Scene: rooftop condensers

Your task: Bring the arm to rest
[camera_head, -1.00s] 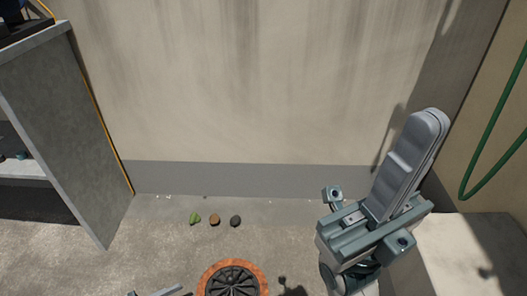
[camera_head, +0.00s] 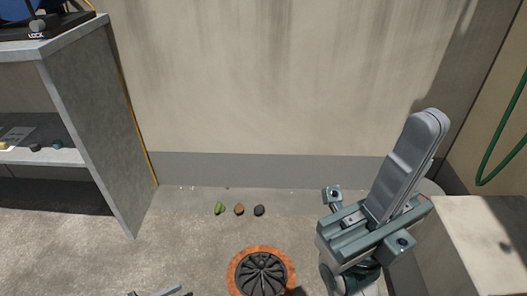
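My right gripper (camera_head: 430,122) stands upright at the right of the head view, its two long grey fingers pressed together with nothing visible between them. It is raised in front of the wall and is clear of the objects on the floor. Only a small tip of my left arm or gripper (camera_head: 160,292) shows at the bottom edge, so its fingers cannot be read.
A grey shelf unit (camera_head: 97,120) stands at the left with small items inside. A round dark grate with a rusty rim (camera_head: 238,262) lies on the floor. A green, a brown and a dark stone-like piece (camera_head: 259,210) lie near the wall. A pale block (camera_head: 480,240) stands right; a green hose hangs there.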

